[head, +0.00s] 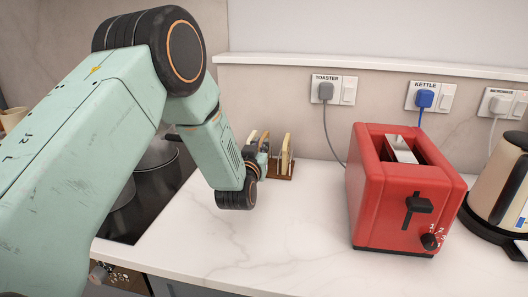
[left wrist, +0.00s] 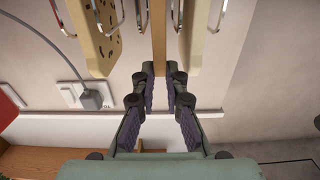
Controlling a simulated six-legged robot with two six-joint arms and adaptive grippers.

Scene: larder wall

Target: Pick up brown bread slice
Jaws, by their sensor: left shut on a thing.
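The brown bread slice (left wrist: 158,35) shows edge-on in the left wrist view as a thin tan strip. It stands between a pale seeded slice (left wrist: 97,38) on the left and a plain pale slice (left wrist: 207,38) on the right. My left gripper (left wrist: 160,80) is shut on its near edge, one finger on each side. My right gripper is out of view.
A red toaster (head: 393,200) stands to the right of the rack, with a kettle (head: 497,185) at the far right. Dark pots (head: 150,185) stand on the left, behind my arm. The white counter (head: 260,240) is clear in front. Plugged sockets (head: 334,90) line the wall.

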